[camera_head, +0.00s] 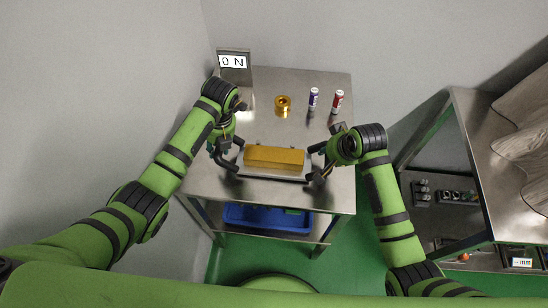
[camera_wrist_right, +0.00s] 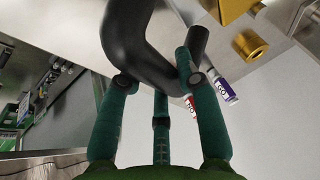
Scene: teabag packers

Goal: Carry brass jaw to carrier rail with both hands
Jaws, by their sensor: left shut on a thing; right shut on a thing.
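The brass jaw (camera_head: 273,157) is a long gold block on a pale grey base, near the table's front edge in the head view. Black curved handles stick out at both its ends. My left gripper (camera_head: 232,158) is shut on the left handle. My right gripper (camera_head: 322,167) is shut on the right handle. The right wrist view shows its green fingers (camera_wrist_right: 163,82) around the black handle (camera_wrist_right: 135,45), with a corner of the brass block (camera_wrist_right: 233,8) at the top. I cannot tell whether the jaw touches the table. I cannot pick out the carrier rail with certainty.
On the metal table (camera_head: 315,82) stand a brass ring-shaped part (camera_head: 282,104), a purple can (camera_head: 313,98) and a red can (camera_head: 337,101). A sign (camera_head: 234,62) stands at the back left. A blue bin (camera_head: 267,218) sits on the lower shelf. Another bench (camera_head: 500,165) is at right.

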